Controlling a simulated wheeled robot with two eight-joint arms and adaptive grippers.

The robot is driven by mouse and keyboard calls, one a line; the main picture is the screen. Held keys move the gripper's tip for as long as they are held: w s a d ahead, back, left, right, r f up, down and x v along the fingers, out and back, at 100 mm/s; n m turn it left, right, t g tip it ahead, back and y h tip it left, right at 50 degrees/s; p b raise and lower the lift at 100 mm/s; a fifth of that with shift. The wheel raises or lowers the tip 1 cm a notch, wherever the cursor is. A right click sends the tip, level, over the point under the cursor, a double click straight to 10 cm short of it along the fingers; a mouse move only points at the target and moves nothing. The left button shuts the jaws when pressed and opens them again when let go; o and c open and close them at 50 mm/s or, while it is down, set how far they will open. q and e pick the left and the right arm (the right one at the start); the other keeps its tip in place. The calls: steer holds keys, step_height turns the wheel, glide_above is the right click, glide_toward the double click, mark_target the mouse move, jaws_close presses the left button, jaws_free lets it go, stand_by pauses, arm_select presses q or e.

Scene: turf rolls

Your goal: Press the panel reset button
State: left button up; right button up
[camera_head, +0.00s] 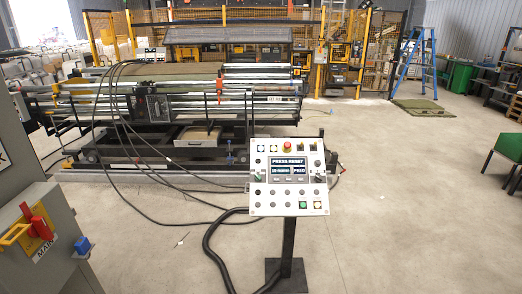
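The control panel (263,165) stands on a black post in the middle of the head view, facing me and tilted back. Its screen (288,170) reads "PRESS RESET", with "FEED" in smaller text below. A red mushroom button (287,146) is at the top centre. Several dark round buttons fill the lower rows. The labels are too small to read, so I cannot tell which button is reset. Neither of my grippers shows.
A long roller machine (190,105) with hanging cables stands behind the panel. A thick black hose (209,240) lies on the floor left of the post (288,245). A grey cabinet (55,250) with a red handle is at the left. Floor at the right is open.

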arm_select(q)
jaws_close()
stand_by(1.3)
